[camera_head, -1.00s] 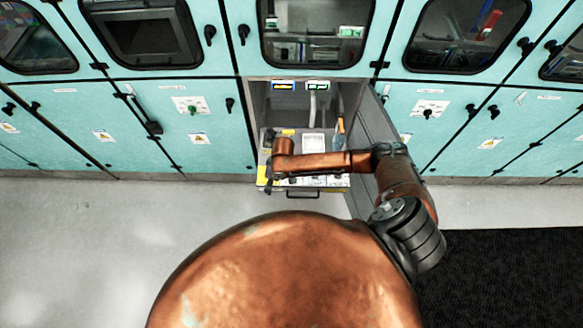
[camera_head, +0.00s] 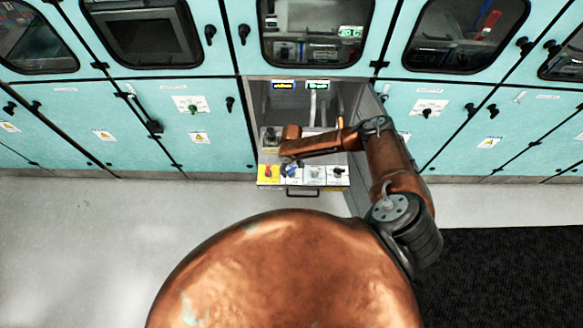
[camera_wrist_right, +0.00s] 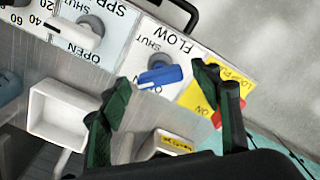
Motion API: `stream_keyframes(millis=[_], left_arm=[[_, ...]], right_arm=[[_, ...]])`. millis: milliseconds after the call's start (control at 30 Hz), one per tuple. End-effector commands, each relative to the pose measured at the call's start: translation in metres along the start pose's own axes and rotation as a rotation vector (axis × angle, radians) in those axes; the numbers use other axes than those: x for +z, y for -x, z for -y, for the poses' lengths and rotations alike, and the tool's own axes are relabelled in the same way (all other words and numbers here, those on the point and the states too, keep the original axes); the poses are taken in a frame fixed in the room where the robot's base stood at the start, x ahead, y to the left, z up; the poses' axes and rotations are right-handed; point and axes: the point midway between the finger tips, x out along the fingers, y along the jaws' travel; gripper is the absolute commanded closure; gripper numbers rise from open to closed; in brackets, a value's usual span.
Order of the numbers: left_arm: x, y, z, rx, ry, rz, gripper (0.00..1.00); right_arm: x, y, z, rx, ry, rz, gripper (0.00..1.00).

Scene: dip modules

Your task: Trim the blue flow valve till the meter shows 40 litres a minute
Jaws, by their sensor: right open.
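The blue flow valve (camera_wrist_right: 160,77) is a lever on a white plate marked FLOW, SHUT and OPEN in the right wrist view. It also shows in the head view (camera_head: 291,171) on the pulled-out panel's front row. My right gripper (camera_wrist_right: 162,79) is open, with its green-padded fingers on either side of the blue lever; I cannot tell whether they touch it. In the head view my right wrist hangs just behind the valve row. Two small lit displays, one yellowish (camera_head: 283,85) and one green (camera_head: 317,85), sit above; their digits are too small to read. My left gripper is out of view.
A red handle (camera_head: 268,172) on yellow and a knob on the SPRAY plate (camera_wrist_right: 90,30) flank the blue valve. A black knob (camera_head: 338,171) is further right. A white open box (camera_wrist_right: 65,115) lies behind the row. The open cabinet door (camera_head: 367,120) stands close to my right arm.

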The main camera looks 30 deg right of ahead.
Motion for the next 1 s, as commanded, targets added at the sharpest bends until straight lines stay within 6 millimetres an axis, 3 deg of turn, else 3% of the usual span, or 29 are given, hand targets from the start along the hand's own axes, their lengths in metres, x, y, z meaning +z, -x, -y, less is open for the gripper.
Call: stream_keyframes(millis=[267,867,1000], left_arm=[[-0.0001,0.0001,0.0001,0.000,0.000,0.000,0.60],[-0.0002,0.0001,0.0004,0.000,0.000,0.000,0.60],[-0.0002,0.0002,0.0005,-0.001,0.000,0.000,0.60]], right_arm=[[-0.0001,-0.0015,0.0002,0.000,0.000,0.000,0.42],[-0.0001,-0.0012,0.0002,0.000,0.000,0.000,0.83],[0.0001,-0.0014,0.0004,-0.001,0.017,0.000,0.84]])
